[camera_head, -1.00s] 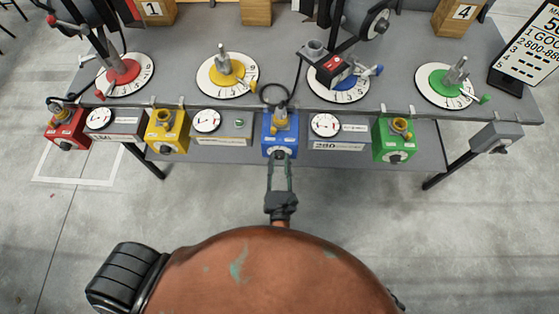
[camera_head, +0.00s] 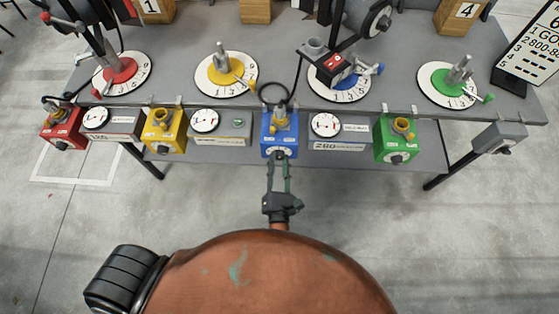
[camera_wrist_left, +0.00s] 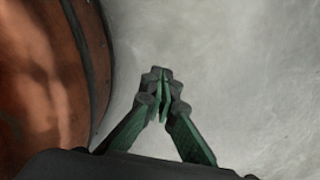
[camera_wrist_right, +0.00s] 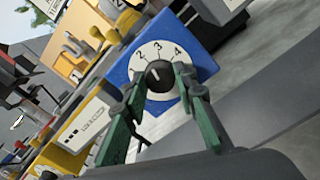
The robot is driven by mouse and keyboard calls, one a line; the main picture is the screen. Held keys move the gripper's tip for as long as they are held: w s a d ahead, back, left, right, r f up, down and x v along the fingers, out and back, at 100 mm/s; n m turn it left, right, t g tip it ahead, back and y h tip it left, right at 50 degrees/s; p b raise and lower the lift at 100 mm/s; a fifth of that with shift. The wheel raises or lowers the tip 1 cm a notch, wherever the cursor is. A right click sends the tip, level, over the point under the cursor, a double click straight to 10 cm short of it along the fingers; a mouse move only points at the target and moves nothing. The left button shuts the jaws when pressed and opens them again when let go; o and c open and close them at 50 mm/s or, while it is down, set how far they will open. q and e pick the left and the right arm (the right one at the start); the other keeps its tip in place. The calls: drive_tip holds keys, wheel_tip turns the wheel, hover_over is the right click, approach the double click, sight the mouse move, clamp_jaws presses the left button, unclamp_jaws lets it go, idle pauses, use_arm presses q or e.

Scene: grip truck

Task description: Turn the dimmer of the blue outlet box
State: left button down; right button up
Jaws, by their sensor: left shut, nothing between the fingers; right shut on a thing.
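The blue outlet box (camera_head: 268,131) hangs at the front edge of the table, near the middle of the head view. Its black dimmer knob (camera_wrist_right: 159,77) sits at the centre of a white dial (camera_wrist_right: 150,56) numbered up to 4 in the right wrist view. My right gripper (camera_head: 280,163) reaches up to the front of the box, and its fingertips (camera_wrist_right: 160,86) are shut on the knob from both sides. My left gripper (camera_wrist_left: 163,78) is shut and empty over the floor; the head view does not show its fingers.
A yellow box (camera_head: 165,146) hangs to the left, a green box (camera_head: 396,152) to the right, and a red box (camera_head: 62,140) at the far left. Meters (camera_head: 325,125) hang between them. The floor before the table is clear.

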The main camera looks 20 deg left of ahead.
drive_tip(key=shift+f+m, duration=0.2)
drive_tip(key=shift+m, duration=0.3)
drive_tip(key=shift+m+b, duration=0.95)
drive_tip(key=shift+m, duration=0.25)
use_arm(q)
drive_tip(key=w, duration=0.6)
drive_tip(key=shift+w+d+b, duration=0.3)
drive_tip(key=shift+d, duration=0.15)
use_arm(e)
drive_tip(key=shift+m, duration=0.7)
use_arm(q)
drive_tip(key=shift+r, duration=0.1)
use_arm(e)
drive_tip(key=o, duration=1.2)
drive_tip(key=shift+r, duration=0.1)
drive_tip(key=shift+c, duration=0.2)
